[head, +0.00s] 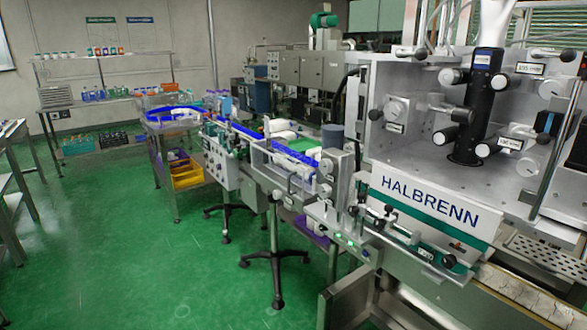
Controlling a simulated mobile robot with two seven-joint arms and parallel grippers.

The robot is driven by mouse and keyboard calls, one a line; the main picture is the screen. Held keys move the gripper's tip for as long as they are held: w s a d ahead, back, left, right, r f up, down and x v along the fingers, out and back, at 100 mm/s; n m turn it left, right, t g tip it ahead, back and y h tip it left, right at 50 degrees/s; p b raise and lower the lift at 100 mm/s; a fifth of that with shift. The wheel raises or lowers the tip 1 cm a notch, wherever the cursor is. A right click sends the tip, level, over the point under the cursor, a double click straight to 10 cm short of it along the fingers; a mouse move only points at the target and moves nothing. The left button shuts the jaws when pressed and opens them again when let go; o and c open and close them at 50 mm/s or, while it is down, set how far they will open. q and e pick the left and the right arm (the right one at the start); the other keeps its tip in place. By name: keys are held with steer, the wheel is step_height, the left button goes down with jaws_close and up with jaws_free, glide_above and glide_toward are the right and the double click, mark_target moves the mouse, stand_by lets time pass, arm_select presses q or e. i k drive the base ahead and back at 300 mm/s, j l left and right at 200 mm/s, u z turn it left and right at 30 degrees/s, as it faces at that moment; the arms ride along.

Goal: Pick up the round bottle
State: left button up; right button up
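I cannot tell which thing is the round bottle. Several small bottles with blue and purple contents (93,95) stand on a shelf at the far back left. Several small coloured containers (104,51) stand on the shelf above. They are too small to tell their shape. Some small white and blue items (224,103) by the conveyor are also too small to make out. Neither of my grippers shows in the head view.
A large machine marked HALBRENN (430,202) fills the right side. A conveyor with a blue belt (290,152) runs from it to a round blue table (174,113). The green floor (130,235) is open at left centre.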

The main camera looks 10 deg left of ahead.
mark_target(97, 93)
steer(key=i+j+u, duration=0.25)
steer(key=j+u, duration=0.2)
steer(key=i+j+u, duration=0.25)
steer(key=u, duration=0.15)
steer(key=i+j+u, duration=0.25)
steer(key=i+u, duration=0.55)
steer(key=i, duration=7)
steer(key=i+j+z, duration=0.1)
steer(key=i, duration=0.35)
steer(key=i+j+z, duration=0.1)
steer(key=i+j, duration=0.2)
steer(key=i+j+z, duration=0.1)
steer(key=i+j, duration=0.15)
steer(key=i, duration=0.25)
